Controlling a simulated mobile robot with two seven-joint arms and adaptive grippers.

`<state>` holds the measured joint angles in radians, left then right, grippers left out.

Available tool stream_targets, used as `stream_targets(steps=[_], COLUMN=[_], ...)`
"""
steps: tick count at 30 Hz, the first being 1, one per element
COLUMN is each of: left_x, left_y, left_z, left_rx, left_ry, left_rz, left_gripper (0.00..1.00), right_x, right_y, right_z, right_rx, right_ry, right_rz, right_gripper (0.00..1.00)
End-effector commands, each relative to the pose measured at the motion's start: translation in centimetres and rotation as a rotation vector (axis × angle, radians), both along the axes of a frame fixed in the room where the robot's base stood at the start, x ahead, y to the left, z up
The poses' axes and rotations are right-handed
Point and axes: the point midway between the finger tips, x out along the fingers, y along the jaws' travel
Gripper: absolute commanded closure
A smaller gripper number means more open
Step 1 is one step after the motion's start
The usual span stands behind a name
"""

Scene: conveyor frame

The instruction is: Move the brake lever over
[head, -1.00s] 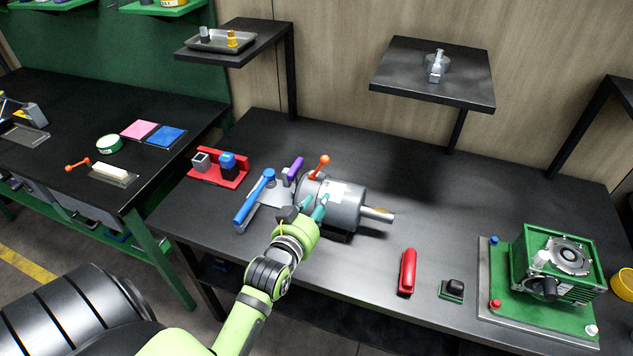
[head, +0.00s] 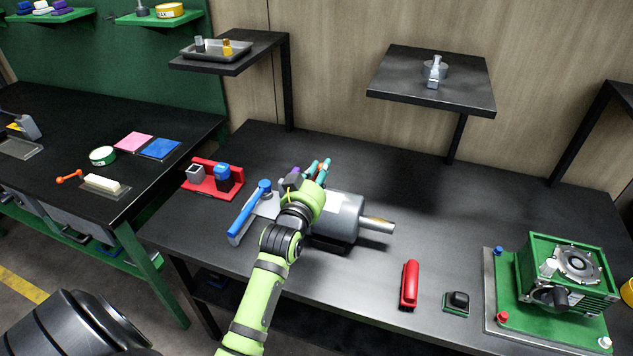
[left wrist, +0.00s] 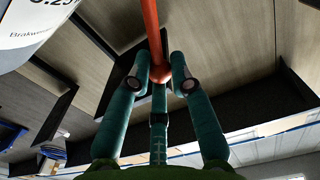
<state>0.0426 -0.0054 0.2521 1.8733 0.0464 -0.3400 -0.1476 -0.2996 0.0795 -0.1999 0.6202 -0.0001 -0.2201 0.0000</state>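The brake lever (head: 321,176) is an orange rod with a ball end, standing up from the grey cylindrical brake motor (head: 346,218) on the bench. My left gripper (head: 317,171) is at the lever, above the left part of the motor, and hides much of both. In the left wrist view, the orange lever (left wrist: 152,30) comes down from the top, and its ball end lies between the teal fingers (left wrist: 160,80). The fingers are apart, with small gaps beside the ball. The motor's white label shows at the upper left there. My right gripper is not in view.
A blue-handled tool (head: 249,210) and a red holder (head: 212,180) lie left of the motor. A red handle (head: 409,284), a small black switch (head: 458,301) and a green gearbox (head: 566,278) are to the right. A shelf (head: 430,85) stands behind. The bench behind the motor is clear.

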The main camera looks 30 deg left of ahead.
Motion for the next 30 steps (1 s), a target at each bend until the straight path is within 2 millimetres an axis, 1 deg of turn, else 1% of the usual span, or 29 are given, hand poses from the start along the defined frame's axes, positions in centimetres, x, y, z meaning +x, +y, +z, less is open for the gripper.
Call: stream_targets(steps=[8,19,30], left_x=[-0.1,-0.7,-0.7], left_y=[0.2,2.2,2.5], left_z=[-0.1,0.5,0.5], left_rx=[0.000,0.003,0.006], left_ry=[0.005,0.008,0.006], left_rz=[-0.001,0.003,0.004], left_gripper=[0.97,0.95,0.95], right_x=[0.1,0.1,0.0], right_y=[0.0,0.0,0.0], right_z=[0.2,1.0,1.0], right_rx=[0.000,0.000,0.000], right_ry=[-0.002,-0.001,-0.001], right_rz=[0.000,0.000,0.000], right_gripper=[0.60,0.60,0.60])
